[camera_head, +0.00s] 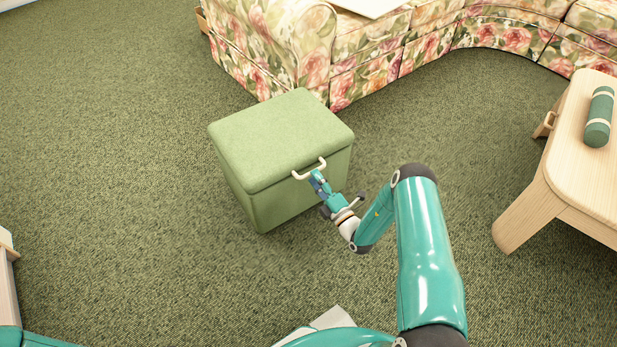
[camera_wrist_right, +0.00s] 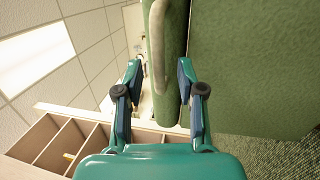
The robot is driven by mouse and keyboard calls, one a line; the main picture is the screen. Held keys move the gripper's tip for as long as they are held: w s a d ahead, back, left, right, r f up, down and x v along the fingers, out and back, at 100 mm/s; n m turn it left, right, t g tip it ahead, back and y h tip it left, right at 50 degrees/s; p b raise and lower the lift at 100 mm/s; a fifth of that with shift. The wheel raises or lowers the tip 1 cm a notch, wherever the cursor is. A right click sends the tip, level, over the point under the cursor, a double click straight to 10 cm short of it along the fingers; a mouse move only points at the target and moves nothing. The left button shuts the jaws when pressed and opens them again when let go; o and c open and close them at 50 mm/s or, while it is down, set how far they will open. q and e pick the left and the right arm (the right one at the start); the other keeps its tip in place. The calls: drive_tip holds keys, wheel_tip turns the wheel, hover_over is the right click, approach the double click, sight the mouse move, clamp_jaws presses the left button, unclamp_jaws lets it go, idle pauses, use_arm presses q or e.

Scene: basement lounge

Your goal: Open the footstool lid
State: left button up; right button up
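The green footstool (camera_head: 262,205) stands on the carpet, and its padded lid (camera_head: 283,132) lies flat and closed on the box. A cream U-shaped handle (camera_head: 301,176) sticks out from the lid's front edge. My right gripper (camera_head: 316,178) is at this handle, in front of the footstool. In the right wrist view, my right gripper (camera_wrist_right: 158,88) has its fingers apart, with the handle (camera_wrist_right: 158,45) and the lid's edge (camera_wrist_right: 172,60) showing in line with the gap. I cannot tell whether a finger touches the handle. My left gripper is out of view.
A floral sofa (camera_head: 262,62) stands close behind the footstool. A wooden table (camera_head: 570,150) with a green cylinder (camera_head: 599,117) on it is at the right. Open carpet (camera_head: 120,150) lies to the left. The right wrist view shows a compartmented shelf (camera_wrist_right: 68,140).

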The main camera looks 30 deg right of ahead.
drive_tip(key=shift+w+r, duration=0.15)
drive_tip(key=shift+w, duration=0.6)
drive_tip(key=shift+w+r, duration=0.15)
drive_tip(key=shift+w, duration=0.55)
clamp_jaws()
